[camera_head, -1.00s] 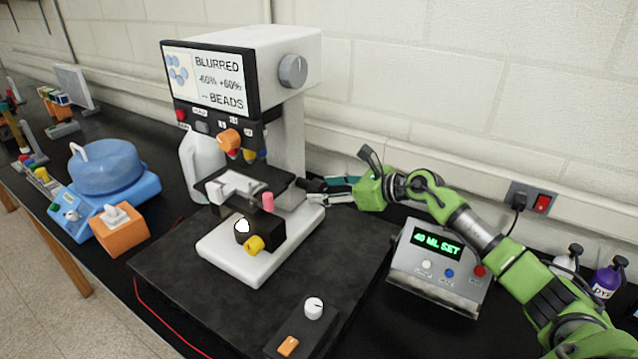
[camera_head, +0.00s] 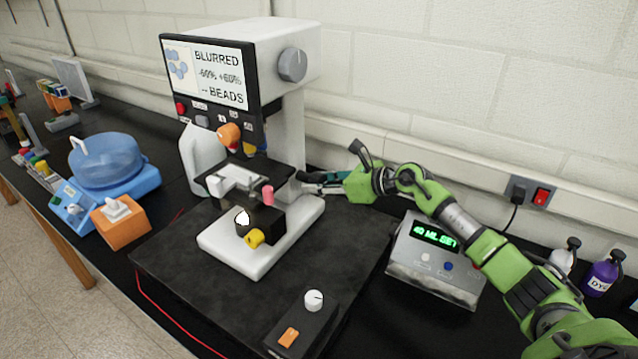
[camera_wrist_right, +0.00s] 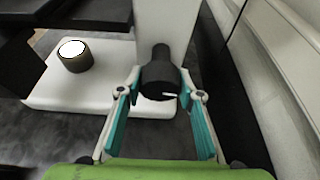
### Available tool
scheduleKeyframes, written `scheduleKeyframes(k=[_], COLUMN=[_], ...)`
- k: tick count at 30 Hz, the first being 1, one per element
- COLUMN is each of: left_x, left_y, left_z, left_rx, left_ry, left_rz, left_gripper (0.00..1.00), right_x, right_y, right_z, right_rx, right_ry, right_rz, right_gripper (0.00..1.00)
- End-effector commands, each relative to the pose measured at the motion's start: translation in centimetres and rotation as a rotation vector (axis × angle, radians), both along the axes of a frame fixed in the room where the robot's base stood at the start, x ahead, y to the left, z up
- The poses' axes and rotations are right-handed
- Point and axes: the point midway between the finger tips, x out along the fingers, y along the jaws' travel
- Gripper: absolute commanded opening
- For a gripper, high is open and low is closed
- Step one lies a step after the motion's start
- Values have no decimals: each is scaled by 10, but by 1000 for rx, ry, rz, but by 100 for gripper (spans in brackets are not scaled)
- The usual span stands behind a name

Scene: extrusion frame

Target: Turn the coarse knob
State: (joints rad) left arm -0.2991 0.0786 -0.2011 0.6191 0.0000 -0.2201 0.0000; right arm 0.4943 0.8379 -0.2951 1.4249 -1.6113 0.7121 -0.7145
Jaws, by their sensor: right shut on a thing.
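The microscope (camera_head: 302,125) stands on the dark mat, its screen reading "BLURRED", "-60% +60%" and "-- BEADS". The black coarse knob (camera_wrist_right: 160,76) sticks out from its white column in the right wrist view, with a white mark on its rim. In the head view the knob is largely hidden by the fingers. My right gripper (camera_wrist_right: 160,92) is shut on the knob, one teal-padded finger at each side. In the head view the right gripper (camera_head: 312,183) reaches in from the right, at the microscope's side. My left gripper is not in view.
A grey box (camera_head: 437,260) reading "40 ML SET" stands below my right arm. A small control box (camera_head: 302,325) with a white dial is at the mat's front. A blue centrifuge-like device (camera_head: 105,170) and an orange box (camera_head: 121,222) are left. The wall is close behind.

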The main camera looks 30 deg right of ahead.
Motion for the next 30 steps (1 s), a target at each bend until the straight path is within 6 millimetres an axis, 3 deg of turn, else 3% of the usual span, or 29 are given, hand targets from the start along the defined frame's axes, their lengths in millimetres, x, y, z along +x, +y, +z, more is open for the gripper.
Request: scheduleKeyframes(k=[18,30], left_x=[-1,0], left_y=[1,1], left_z=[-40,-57], left_rx=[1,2], left_ry=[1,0], left_rz=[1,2], left_gripper=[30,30], right_x=[1,0], right_y=[-2,-1], right_z=[-2,-1], right_rx=[338,547], right_ry=[197,320], right_rz=[-1,-2], right_gripper=[12,12])
